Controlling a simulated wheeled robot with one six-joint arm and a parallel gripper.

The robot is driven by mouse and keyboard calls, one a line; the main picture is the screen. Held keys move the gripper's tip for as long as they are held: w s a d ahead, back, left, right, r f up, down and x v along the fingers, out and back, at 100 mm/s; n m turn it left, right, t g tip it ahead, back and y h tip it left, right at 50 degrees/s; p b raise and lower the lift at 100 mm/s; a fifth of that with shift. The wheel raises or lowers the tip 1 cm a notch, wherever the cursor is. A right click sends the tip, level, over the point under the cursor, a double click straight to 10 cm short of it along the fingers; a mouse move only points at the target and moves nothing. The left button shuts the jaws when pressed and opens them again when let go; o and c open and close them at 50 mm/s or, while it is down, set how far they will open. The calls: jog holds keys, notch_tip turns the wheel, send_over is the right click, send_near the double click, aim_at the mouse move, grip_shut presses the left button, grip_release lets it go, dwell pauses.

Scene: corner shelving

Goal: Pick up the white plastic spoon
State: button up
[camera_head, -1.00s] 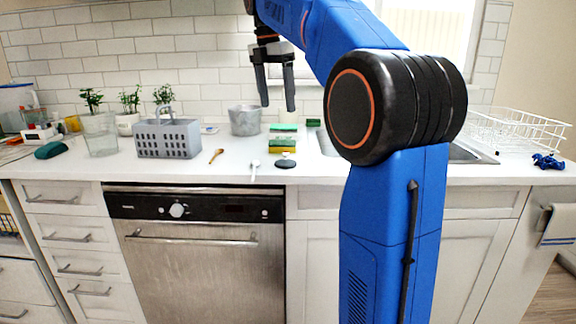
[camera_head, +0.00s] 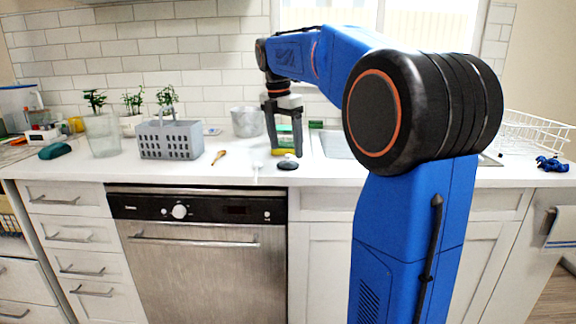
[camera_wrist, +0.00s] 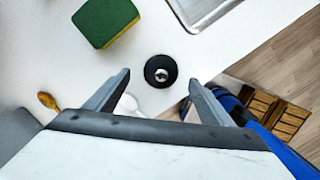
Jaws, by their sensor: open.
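The white plastic spoon (camera_head: 256,170) lies on the white counter near its front edge, faint against the surface. In the wrist view a white rounded part of the spoon (camera_wrist: 128,103) shows just inside the left finger; the rest is hidden behind my gripper. My gripper (camera_head: 286,152) points down, open and empty, to the right of the spoon and above the counter. In the wrist view the fingers of my gripper (camera_wrist: 158,78) stand apart, with a black round stopper seen between and beyond them.
The black stopper (camera_head: 288,164) lies right of the spoon. A green and yellow sponge (camera_wrist: 107,20) is behind it. A wooden spoon (camera_head: 218,157) and a grey basket (camera_head: 170,141) are to the left. A metal pot (camera_head: 246,122) stands at the back; the sink (camera_head: 338,146) is right.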

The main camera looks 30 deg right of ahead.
aim_at(288, 155)
jog(key=shift+d+f, duration=0.2)
jog(key=shift+f, duration=0.8)
jog(key=shift+d+f, duration=0.2)
jog(key=shift+f, duration=0.75)
jog(key=c, duration=1.1)
jog(key=shift+r, duration=0.1)
jog(key=shift+c, duration=0.3)
